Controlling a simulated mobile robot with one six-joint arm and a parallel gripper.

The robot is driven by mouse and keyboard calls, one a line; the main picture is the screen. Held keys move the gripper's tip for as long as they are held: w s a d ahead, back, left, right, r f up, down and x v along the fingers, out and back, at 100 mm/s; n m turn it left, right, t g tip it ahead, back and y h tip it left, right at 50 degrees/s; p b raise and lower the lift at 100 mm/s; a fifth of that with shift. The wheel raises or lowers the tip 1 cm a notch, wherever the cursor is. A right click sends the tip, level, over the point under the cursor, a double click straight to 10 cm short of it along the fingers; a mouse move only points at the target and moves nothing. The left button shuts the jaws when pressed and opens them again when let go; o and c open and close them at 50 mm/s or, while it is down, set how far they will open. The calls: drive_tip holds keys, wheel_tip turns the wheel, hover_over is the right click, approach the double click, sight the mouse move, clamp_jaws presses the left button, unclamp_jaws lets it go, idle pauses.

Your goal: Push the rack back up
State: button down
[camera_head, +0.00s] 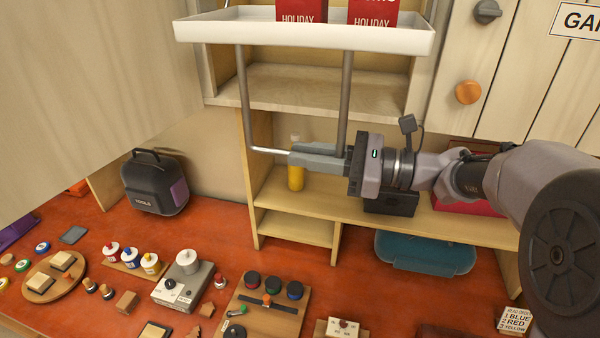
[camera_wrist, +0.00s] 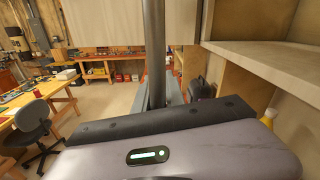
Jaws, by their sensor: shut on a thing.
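The rack is a white tray (camera_head: 300,37) hung in front of the open wall cabinet, with red boxes marked HOLIDAY (camera_head: 372,12) standing on it. Two grey metal rods (camera_head: 244,95) run down from the tray to a low handle bar (camera_head: 268,150). My gripper (camera_head: 305,158) is shut on that bar near its right part, coming from the right. In the wrist view a grey rod (camera_wrist: 156,50) rises just beyond my gripper; the fingertips and grip are largely hidden there.
Behind the rack is an empty cabinet shelf (camera_head: 310,88). Below are a wooden shelf unit (camera_head: 300,228) with a yellow bottle (camera_head: 296,178), a dark tool bag (camera_head: 155,182), and a red worktop with many small items. Cabinet doors stand on both sides.

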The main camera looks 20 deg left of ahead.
drive_tip(key=w+r, duration=0.1)
drive_tip(key=w+r+p, duration=0.1)
drive_tip(key=r, duration=0.1)
drive_tip(key=shift+w+a, duration=0.1)
drive_tip(key=shift+a, duration=0.05)
drive_tip(key=c, duration=1.5)
unclamp_jaws()
drive_tip(key=shift+o, duration=0.2)
